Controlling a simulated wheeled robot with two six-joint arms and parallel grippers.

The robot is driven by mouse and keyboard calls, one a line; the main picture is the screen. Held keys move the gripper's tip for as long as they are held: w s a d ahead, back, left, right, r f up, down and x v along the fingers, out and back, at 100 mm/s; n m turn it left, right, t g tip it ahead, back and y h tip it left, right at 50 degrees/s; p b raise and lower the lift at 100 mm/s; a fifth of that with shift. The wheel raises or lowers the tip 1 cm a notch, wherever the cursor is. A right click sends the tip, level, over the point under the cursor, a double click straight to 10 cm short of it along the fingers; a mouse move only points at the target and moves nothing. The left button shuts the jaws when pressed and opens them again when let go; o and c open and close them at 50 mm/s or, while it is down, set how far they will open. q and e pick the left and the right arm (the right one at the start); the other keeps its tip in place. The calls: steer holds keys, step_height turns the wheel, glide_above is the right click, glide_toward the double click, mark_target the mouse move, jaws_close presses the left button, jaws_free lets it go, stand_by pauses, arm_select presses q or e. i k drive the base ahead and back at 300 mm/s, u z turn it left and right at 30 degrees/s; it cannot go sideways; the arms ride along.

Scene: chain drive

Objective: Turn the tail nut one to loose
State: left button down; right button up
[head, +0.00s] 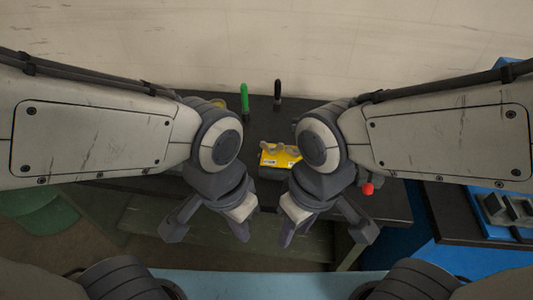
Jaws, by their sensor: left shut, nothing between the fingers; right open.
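A small yellow block with grey parts on top (268,159) sits on the dark table between my arms; it appears to be the chain drive. Its right side is partly hidden by my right wrist. The tail nut cannot be made out at this size. My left gripper (241,226) is shut and empty, in front of the table's near edge, nearer to me than the yellow block and left of it. My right gripper (288,230) is open and empty, also nearer to me and slightly right of the block. Neither gripper touches the block.
A green-handled tool (244,98) and a black-handled tool (277,90) stand at the back of the dark table (262,118). A red knob (368,189) is near the right front edge. A blue-framed station with grey parts (508,207) is at the far right. A pale wall is behind.

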mark_target(271, 149)
steer(key=u, duration=0.85)
steer(key=i, duration=0.55)
steer(key=z, duration=1.1)
